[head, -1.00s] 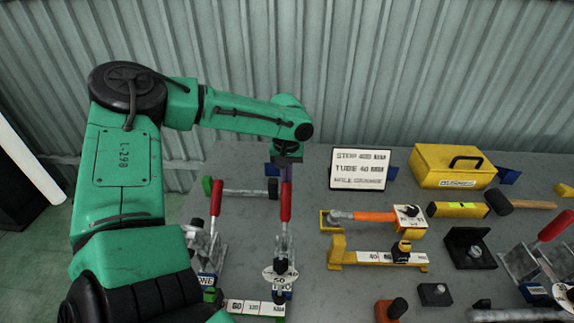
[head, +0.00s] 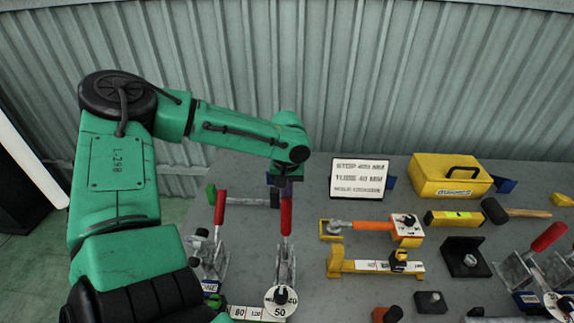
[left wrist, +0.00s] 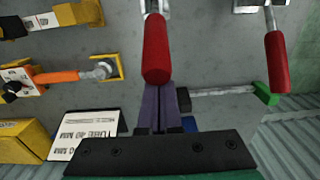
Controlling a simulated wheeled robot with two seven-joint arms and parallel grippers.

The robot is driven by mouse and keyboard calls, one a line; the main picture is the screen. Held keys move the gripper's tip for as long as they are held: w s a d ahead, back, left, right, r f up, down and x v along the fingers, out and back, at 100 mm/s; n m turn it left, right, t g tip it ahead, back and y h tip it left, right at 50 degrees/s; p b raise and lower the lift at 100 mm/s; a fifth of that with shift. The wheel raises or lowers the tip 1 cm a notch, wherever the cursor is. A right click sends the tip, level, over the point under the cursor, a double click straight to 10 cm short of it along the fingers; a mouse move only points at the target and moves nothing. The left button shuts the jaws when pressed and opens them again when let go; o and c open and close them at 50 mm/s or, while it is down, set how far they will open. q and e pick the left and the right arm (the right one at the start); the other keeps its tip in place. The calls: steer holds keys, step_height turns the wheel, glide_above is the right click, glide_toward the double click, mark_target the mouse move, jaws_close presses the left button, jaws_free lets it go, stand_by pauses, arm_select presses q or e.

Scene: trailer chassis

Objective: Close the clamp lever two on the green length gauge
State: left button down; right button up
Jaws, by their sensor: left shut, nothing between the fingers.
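The green length gauge (head: 245,313), with a white scale strip, lies at the bottom of the head view, partly cut off. A clamp with an upright red lever (head: 286,216) stands at its right, with a round white dial marked 50 (head: 281,301) in front. A second clamp with a red lever (head: 220,207) stands to the left. My left gripper (head: 284,183) is shut and empty, just behind the top of the right lever. In the left wrist view its purple fingers (left wrist: 160,107) are close to that lever's red grip (left wrist: 156,50); contact is unclear. My right gripper is not in view.
A white sign (head: 358,177), yellow toolbox (head: 450,176), orange-handled tool (head: 372,225), yellow gauge (head: 375,266) and mallet (head: 515,211) lie to the right. Another red-levered clamp (head: 549,237) is at the far right. A grey rod (head: 250,201) lies behind the left clamp.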

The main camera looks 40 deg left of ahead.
mark_target(286, 214)
arm_select(q)
steer(key=shift+s+d+r+p, duration=0.6)
steer(key=shift+s+d+p, duration=0.15)
steer(key=shift+s+p, duration=0.2)
steer(key=shift+s+d+f, duration=0.1)
steer(key=shift+f, duration=0.05)
steer(key=shift+s, duration=0.1)
steer(key=shift+s+d+r+p, duration=0.2)
steer(key=shift+s+d+p, duration=0.45)
steer(key=shift+s, duration=0.05)
step_height(286, 214, up, 8)
steer(key=p, duration=0.7)
